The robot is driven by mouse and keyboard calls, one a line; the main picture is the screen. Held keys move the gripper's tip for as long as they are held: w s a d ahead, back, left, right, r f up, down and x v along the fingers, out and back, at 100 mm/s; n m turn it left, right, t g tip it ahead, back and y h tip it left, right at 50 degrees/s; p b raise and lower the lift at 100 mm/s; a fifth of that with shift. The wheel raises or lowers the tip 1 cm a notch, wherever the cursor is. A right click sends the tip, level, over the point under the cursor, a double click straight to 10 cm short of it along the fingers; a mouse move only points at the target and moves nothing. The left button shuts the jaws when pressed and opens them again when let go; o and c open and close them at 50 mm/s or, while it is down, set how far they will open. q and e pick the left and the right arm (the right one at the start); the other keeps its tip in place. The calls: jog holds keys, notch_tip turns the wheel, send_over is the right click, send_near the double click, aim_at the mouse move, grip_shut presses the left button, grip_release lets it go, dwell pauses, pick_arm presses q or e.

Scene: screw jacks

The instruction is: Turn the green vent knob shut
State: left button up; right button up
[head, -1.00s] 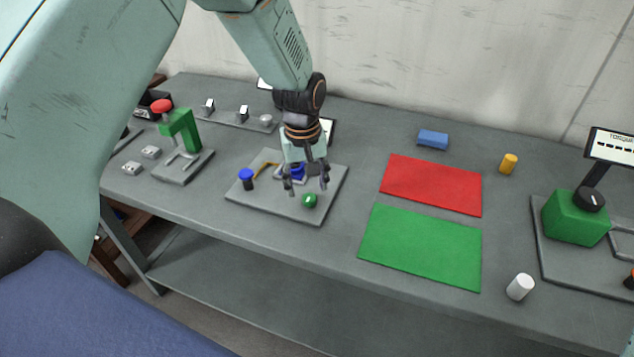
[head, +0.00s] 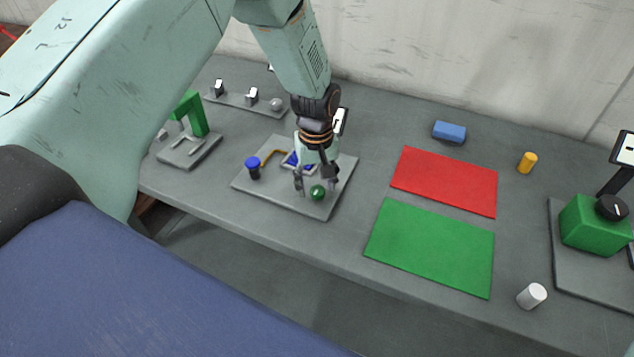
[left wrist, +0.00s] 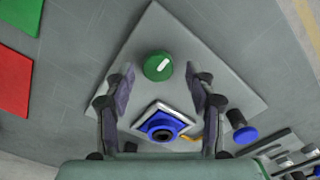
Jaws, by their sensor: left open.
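The green vent knob (head: 317,192) is a small round knob with a white mark, near the front corner of a grey plate (head: 300,203). It also shows in the left wrist view (left wrist: 158,66), just beyond the fingertips and roughly midway between them. My left gripper (head: 314,183) points down over the plate, open and empty. In the left wrist view its two fingers (left wrist: 162,78) stand apart, and I see no contact with the knob. A blue screw jack part (left wrist: 162,126) lies nearer the palm, between the fingers. My right gripper is not in view.
A blue-topped post (head: 253,167) and a yellow bent handle (head: 272,156) stand on the same plate. A green clamp frame (head: 190,112) is to the left. Red (head: 445,180) and green (head: 430,247) mats lie flat to the right.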

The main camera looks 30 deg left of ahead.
pick_arm(q)
jog(key=shift+d+f, duration=0.1)
jog(key=shift+f, duration=0.15)
jog(key=shift+s+d, duration=0.15)
jog(key=shift+d, duration=0.05)
jog(key=shift+a, duration=0.1)
jog(key=shift+c, duration=0.3)
jog(key=shift+a+f, duration=0.1)
jog(key=shift+a, duration=0.05)
jog(key=c, duration=1.1)
